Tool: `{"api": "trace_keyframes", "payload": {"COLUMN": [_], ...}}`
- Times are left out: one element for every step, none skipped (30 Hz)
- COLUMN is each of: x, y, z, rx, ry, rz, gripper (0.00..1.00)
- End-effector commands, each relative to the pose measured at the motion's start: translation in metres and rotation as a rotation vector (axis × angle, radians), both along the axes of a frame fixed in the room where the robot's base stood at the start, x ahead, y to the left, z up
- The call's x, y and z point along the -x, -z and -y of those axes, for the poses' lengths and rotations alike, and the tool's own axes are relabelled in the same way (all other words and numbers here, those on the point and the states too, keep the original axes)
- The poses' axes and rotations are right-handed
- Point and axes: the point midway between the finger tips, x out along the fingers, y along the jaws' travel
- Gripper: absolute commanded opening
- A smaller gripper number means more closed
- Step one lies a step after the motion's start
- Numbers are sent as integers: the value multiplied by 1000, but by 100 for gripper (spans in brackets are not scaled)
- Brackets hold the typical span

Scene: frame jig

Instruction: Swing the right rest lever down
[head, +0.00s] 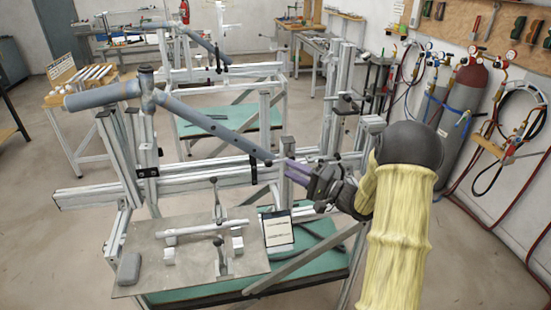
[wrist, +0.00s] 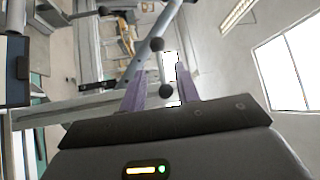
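My gripper (head: 292,170) reaches in from the right in the head view, with its purple fingers at the right end of the jig's front rail (head: 200,178). In the wrist view the two fingers (wrist: 161,80) stand apart. A round black knob (wrist: 166,91) shows in the gap between them; I cannot tell whether they touch it. A second black knob (wrist: 157,44) shows farther off, by the blue-grey tube (wrist: 170,18). In the head view this long tube (head: 215,125) slopes down to the right, ending close to my fingers. The right rest lever's shaft is not clearly distinguishable.
A tablet-like panel (head: 278,230) is below my gripper. Gas cylinders (head: 463,95) stand at the right wall.

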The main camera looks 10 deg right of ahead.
Motion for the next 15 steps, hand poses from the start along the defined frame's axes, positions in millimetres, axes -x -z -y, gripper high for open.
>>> {"api": "trace_keyframes", "payload": {"x": [-6,-10,-15,-19,-22,-26,-30,-33,-36,-38,-40,-42,-43,-44,-45], "y": [-4,-5,-6,-6,-7,-8,-9,-9,-10,-10,-10,-10,-10,-10,-10], "z": [-8,-12,-17,-20,-24,-29,-32,-35,-38,-40,-42,-44,-45,-46,-46], "rx": [-1,-1,-1,-1,-1,-1,-1,1,0,0,0,0,0,0,0], "ry": [-4,-4,-3,-4,-4,-3,-3,-3,-3,-2,-1,-1,-1,-1,-1], "rz": [0,-1,0,0,0,-1,0,0,-1,-1,-1,-1,-1,-1,-1], "gripper": [32,32,32,32,32,32,32,32,32,32,32,32,32,32,32]}}
